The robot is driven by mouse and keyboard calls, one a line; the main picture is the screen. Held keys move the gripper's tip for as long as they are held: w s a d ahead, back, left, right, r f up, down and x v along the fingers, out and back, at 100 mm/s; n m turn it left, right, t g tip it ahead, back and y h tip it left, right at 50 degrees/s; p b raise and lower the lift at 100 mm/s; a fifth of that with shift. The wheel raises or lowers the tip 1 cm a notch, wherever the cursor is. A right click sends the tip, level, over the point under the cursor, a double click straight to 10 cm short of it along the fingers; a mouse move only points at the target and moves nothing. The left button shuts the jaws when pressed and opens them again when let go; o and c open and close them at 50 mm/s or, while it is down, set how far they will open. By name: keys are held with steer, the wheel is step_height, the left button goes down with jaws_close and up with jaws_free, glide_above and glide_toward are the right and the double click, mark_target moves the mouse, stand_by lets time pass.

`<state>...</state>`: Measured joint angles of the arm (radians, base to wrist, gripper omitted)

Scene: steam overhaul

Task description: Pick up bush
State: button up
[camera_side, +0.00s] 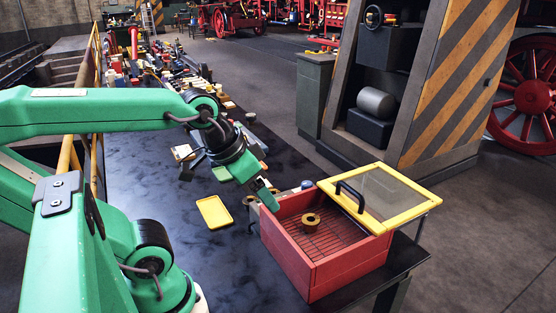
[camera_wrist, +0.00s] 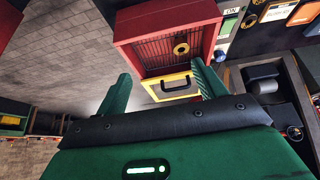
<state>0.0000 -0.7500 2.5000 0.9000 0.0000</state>
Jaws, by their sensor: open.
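The bush (camera_side: 311,222) is a small brass-coloured ring lying on the slatted floor of an open red box (camera_side: 334,275). In the wrist view the bush (camera_wrist: 181,48) shows inside the box (camera_wrist: 124,27), right of its middle. The box's yellow-framed lid (camera_side: 412,196), with a clear pane and a black handle, is open toward the back right. My gripper (camera_side: 268,196) is at the box's left rim, left of and higher than the bush. In the wrist view its two green fingers (camera_wrist: 160,70) are spread wide with nothing between them.
A shallow yellow tray (camera_side: 214,212) lies on the dark bench (camera_side: 190,258) left of the box. Many small parts crowd the bench behind my gripper. A striped pillar (camera_side: 455,85) stands behind the box. The front bench area is clear.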

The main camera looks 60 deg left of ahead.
steer(key=shift+w, duration=0.1)
steer(key=n+g, duration=0.5)
steer(key=n, duration=0.1)
glide_above(311, 219)
steer(key=f, duration=0.9)
steer(key=shift+s+d+f, duration=0.15)
steer(key=shift+s, duration=0.25)
steer(key=shift+w+f+n+g, duration=0.3)
steer(key=shift+w+f+n, duration=0.1)
steer(key=shift+f, duration=0.15)
steer(key=shift+f, duration=0.1)
steer(key=shift+f, duration=1.25)
